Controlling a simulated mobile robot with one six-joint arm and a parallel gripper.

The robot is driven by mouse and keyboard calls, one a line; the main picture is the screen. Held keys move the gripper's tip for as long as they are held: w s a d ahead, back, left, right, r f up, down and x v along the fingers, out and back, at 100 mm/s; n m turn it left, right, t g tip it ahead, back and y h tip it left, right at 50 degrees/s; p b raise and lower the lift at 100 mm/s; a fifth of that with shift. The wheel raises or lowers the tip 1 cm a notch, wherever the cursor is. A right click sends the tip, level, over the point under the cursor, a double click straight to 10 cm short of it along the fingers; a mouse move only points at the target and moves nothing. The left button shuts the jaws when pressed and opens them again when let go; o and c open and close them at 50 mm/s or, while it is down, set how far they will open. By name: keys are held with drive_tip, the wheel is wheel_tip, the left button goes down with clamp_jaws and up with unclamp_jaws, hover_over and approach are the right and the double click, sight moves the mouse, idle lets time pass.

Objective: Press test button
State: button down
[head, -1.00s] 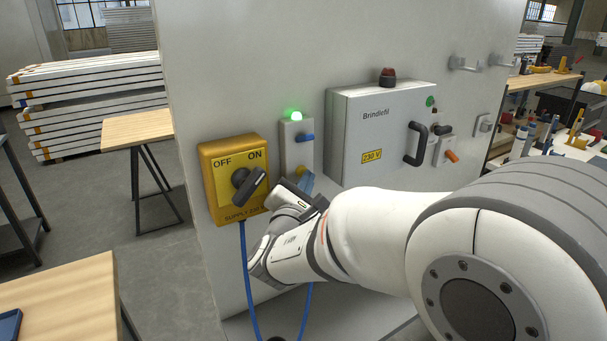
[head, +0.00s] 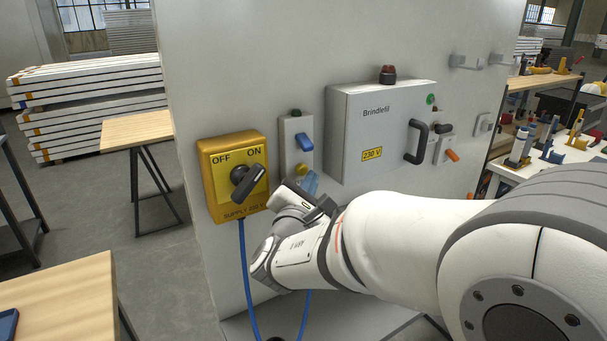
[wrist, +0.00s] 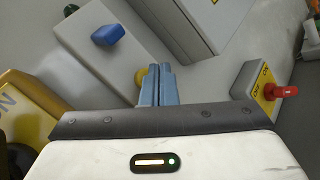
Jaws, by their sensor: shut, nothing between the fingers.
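The grey switch box (head: 291,152) is on the panel, with a dark, unlit lamp (head: 296,113) on top and a blue lever (head: 305,142) that tilts downward. The round yellow test button (head: 302,170) is below the lever. In the wrist view, the yellow button (wrist: 139,76) shows just left of my fingertips and is partly hidden by them. My gripper (wrist: 155,68) has its blue fingers shut together and empty, close to the button; whether they touch it I cannot tell. In the head view, my gripper (head: 310,180) is at the lower part of the box.
A yellow supply switch (head: 213,180) with a black handle is left of the box, its blue cable hanging below. A grey cabinet (head: 375,108) with a black handle protrudes to the right. A small box with an orange knob (head: 452,155) is farther right.

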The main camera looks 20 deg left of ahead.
drive_tip(key=shift+s+d+b, duration=1)
drive_tip(key=shift+s+d, duration=0.65)
drive_tip(key=shift+d, duration=0.3)
drive_tip(key=s+d+f+m+g+h, duration=0.1)
drive_tip(key=d+f+m+g+h, duration=0.3)
drive_tip(key=d, duration=0.5)
drive_tip(key=s+d+f+m+g+h, duration=0.1)
drive_tip(key=d+m+g+h, duration=0.3)
drive_tip(key=d, duration=0.5)
drive_tip(key=s+d+f+m+g+h, duration=0.1)
drive_tip(key=d+f+m+g+h, duration=0.15)
drive_tip(key=d+m, duration=0.5)
drive_tip(key=s+d+f+m+g+y, duration=0.3)
drive_tip(key=s+d+f+m+g, duration=0.25)
drive_tip(key=s+d, duration=0.2)
drive_tip(key=s+a+f+m+g+y, duration=0.1)
drive_tip(key=s+a+f+m+y, duration=0.1)
drive_tip(key=s+m+y, duration=0.4)
drive_tip(key=shift+s+a+f+m, duration=0.35)
drive_tip(key=shift+s+a+m, duration=0.25)
drive_tip(key=shift+m, duration=0.6)
